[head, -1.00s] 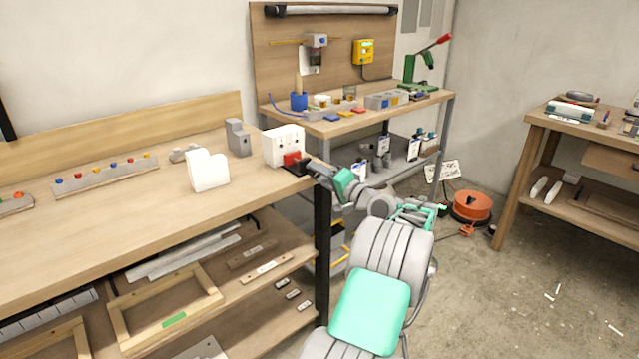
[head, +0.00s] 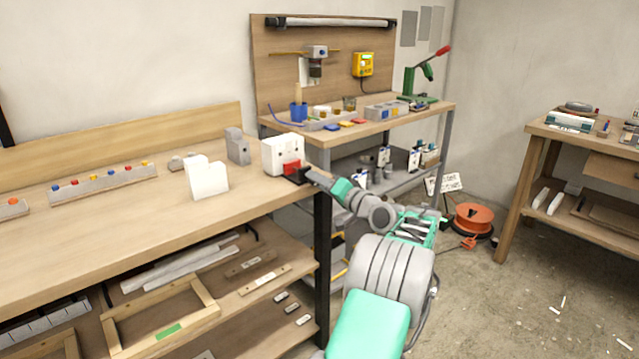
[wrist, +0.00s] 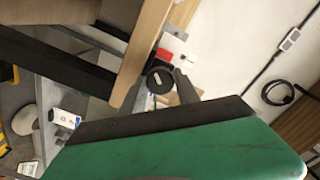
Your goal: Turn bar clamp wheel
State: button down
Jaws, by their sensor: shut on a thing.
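The bar clamp wheel (wrist: 159,79) is a dark round knob with a pale mark on its face in the wrist view. My gripper (wrist: 161,86) has its two grey fingers on either side of the wheel and is shut on it. In the head view my gripper (head: 308,175) reaches the right corner of the long workbench, beside a red part (head: 291,168) on a dark base. The wheel is hidden there behind my gripper. A white block (head: 282,152) stands just behind the red part.
A white stepped block (head: 207,180) and a grey block (head: 238,146) stand on the workbench (head: 120,215). A second bench (head: 345,130) with tools is behind. An orange cable reel (head: 473,218) lies on the floor. Floor at the right is mostly clear.

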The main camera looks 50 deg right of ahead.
jog(key=c, duration=0.9)
grip_release()
jog(key=p+v, duration=0.1)
jog(key=v, duration=0.6)
jog(key=shift+s, duration=0.4)
